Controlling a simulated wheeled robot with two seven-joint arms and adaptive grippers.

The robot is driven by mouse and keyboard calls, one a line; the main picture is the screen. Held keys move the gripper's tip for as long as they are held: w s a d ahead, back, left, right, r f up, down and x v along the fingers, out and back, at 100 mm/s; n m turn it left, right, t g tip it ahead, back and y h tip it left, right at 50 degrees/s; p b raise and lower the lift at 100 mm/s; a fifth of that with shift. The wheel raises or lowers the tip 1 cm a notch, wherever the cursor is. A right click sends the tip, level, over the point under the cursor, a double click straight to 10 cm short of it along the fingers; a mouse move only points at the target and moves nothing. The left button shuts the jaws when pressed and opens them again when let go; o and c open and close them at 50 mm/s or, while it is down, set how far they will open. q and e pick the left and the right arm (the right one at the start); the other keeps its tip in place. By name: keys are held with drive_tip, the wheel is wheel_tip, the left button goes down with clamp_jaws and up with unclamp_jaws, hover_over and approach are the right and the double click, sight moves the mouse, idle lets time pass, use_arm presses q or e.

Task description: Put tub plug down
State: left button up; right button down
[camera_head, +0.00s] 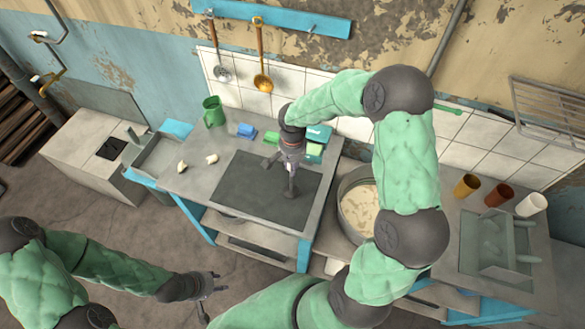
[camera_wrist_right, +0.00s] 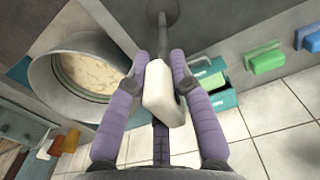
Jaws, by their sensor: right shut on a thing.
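The tub plug (camera_wrist_right: 160,100) shows in the right wrist view as a pale block-like handle on a thin grey rod that ends in a round grey disc at the top edge. My right gripper (camera_wrist_right: 160,65) is shut on it, with purple fingers on both sides of the handle. In the head view the right gripper (camera_head: 282,168) points down over the dark grey worktop panel (camera_head: 240,185). The plug's handle is mostly hidden there, and I cannot tell whether the disc touches the panel. My left gripper (camera_head: 206,292) is open and empty, low in front of the counter.
A pot of pale liquid (camera_head: 358,212) stands right of the panel, partly behind my right arm. The panel's left and front parts are clear.

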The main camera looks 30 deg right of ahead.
drive_tip(key=shift+f, duration=0.75)
drive_tip(key=shift+f, duration=0.2)
drive_tip(key=c, duration=1.1)
unclamp_jaws()
drive_tip(key=shift+r, duration=0.15)
drive_tip(key=shift+r, duration=0.2)
wheel_tip(320, 180, up, 12)
drive_tip(key=shift+f+p, duration=0.15)
drive_tip(key=shift+p, duration=0.25)
